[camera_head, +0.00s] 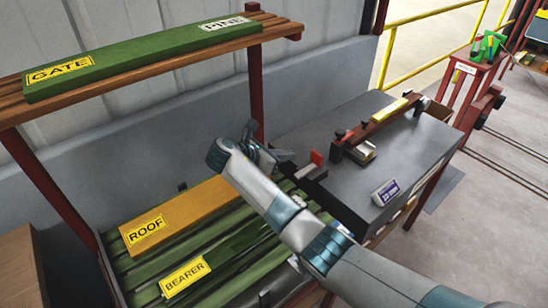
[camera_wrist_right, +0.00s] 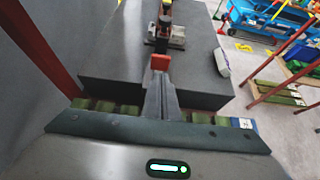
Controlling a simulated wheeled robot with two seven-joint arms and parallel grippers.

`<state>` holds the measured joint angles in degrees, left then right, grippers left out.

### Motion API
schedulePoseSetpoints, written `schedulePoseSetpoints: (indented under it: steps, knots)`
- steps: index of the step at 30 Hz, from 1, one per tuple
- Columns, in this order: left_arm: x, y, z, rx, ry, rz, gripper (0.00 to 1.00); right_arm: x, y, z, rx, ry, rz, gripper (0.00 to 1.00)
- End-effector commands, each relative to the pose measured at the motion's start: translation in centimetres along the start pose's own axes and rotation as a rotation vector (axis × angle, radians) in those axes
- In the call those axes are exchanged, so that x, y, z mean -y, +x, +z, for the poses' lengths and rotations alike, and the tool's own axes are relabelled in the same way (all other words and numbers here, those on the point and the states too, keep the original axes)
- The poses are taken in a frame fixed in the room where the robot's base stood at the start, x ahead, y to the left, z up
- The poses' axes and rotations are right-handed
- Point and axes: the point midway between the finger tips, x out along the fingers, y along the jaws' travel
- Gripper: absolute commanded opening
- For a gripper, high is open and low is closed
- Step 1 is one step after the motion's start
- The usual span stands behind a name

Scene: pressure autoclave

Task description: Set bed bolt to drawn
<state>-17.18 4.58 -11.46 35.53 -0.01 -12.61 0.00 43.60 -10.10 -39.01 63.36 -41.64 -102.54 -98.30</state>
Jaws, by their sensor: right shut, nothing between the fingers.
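My right gripper (camera_head: 284,156) reaches in from the lower right over the green slatted bench. Its fingers are shut and empty in the right wrist view (camera_wrist_right: 161,97), pointing at a small red block. The red block (camera_head: 317,158) stands on a dark bar at the left edge of the grey bed (camera_head: 415,135). It also shows in the right wrist view (camera_wrist_right: 161,62), just beyond the fingertips. It looks like the bed bolt's handle, but I cannot be sure. Whether the fingers touch it, and the bolt's position, I cannot tell. My left gripper is out of view.
A red rail with a small metal block (camera_head: 361,152) lies on the grey bed, near a white-purple label block (camera_head: 385,192). An orange ROOF board (camera_head: 180,210) and a BEARER board (camera_head: 235,250) lie on the bench. A wooden shelf (camera_head: 150,66) with a red post (camera_head: 256,95) stands behind.

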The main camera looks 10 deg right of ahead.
Motion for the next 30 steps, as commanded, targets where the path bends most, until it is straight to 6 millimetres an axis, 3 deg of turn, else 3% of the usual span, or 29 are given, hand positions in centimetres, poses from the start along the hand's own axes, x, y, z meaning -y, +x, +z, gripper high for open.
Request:
schedulePoseSetpoints:
  steps: [6,12,30]
  knots:
    - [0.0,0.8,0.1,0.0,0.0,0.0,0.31,-0.1,-3.7,-0.2,-0.001,0.001,0.002,0.0]
    - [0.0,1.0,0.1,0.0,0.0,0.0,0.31,0.0,-5.2,-0.1,0.0,0.0,0.0,0.0]
    - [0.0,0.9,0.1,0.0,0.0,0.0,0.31,0.0,-5.5,-0.1,0.0,-0.001,0.0,0.0]
